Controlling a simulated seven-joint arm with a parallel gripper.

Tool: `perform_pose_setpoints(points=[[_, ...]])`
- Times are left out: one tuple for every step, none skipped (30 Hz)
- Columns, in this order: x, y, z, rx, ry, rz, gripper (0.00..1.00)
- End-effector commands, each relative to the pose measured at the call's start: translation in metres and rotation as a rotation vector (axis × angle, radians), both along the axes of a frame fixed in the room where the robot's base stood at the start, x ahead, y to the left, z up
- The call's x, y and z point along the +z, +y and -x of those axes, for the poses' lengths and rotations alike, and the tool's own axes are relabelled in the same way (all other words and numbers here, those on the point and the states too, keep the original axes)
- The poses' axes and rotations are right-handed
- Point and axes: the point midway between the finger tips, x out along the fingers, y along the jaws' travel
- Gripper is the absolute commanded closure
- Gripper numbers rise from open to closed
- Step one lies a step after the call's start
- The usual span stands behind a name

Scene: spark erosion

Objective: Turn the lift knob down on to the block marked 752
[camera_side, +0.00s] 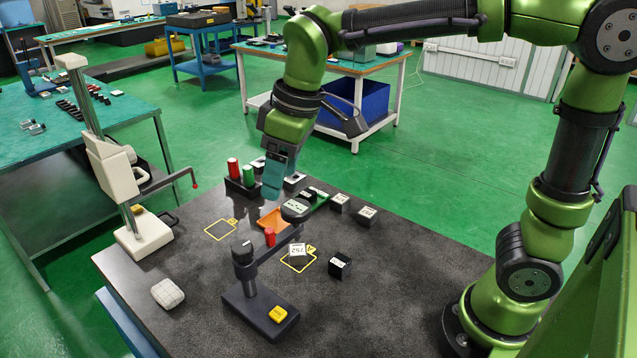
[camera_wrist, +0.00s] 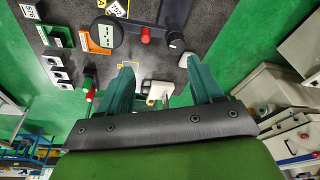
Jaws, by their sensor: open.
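The block marked 752 (camera_side: 297,251) is white-topped and sits inside a yellow outlined square on the dark table; it also shows at the top edge of the wrist view (camera_wrist: 117,9). A dark stand (camera_side: 248,305) has a column with a dark round knob (camera_side: 242,247) on top, which I take for the lift knob. In the wrist view the knob (camera_wrist: 175,39) is right of the gauge. The stand's arm carries a red cylinder (camera_side: 270,236) and a round gauge (camera_side: 296,209). My gripper (camera_side: 272,192) is open and empty, near the gauge and apart from the knob.
A dark block (camera_side: 340,264) stands right of the 752 block, with more blocks (camera_side: 366,214) behind. An orange tray (camera_side: 268,219) and a rack with red and green cylinders (camera_side: 248,178) lie behind. A tall white gauge stand (camera_side: 142,232) is left. The front right table is clear.

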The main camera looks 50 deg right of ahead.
Motion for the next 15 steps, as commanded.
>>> perform_pose_setpoints(points=[[-0.001,0.017,-0.015,0.115,0.028,0.043,0.34],[0.000,0.024,-0.022,0.185,0.043,0.069,0.34],[0.001,0.034,-0.031,0.280,0.062,0.101,0.34],[0.002,0.041,-0.037,0.347,0.075,0.123,0.34],[0.003,0.047,-0.042,0.414,0.087,0.143,0.34],[0.005,0.054,-0.048,0.496,0.102,0.166,0.34],[0.008,0.058,-0.051,0.555,0.112,0.180,0.34],[0.011,0.061,-0.054,0.608,0.117,0.191,0.34],[0.017,0.063,-0.056,0.665,0.122,0.202,0.34],[0.022,0.062,-0.057,0.700,0.123,0.209,0.34],[0.028,0.061,-0.057,0.732,0.122,0.212,0.34],[0.034,0.060,-0.055,0.768,0.120,0.216,0.34],[0.036,0.060,-0.053,0.791,0.125,0.217,0.34],[0.035,0.059,-0.051,0.811,0.134,0.217,0.34],[0.034,0.059,-0.050,0.832,0.141,0.216,0.34]])
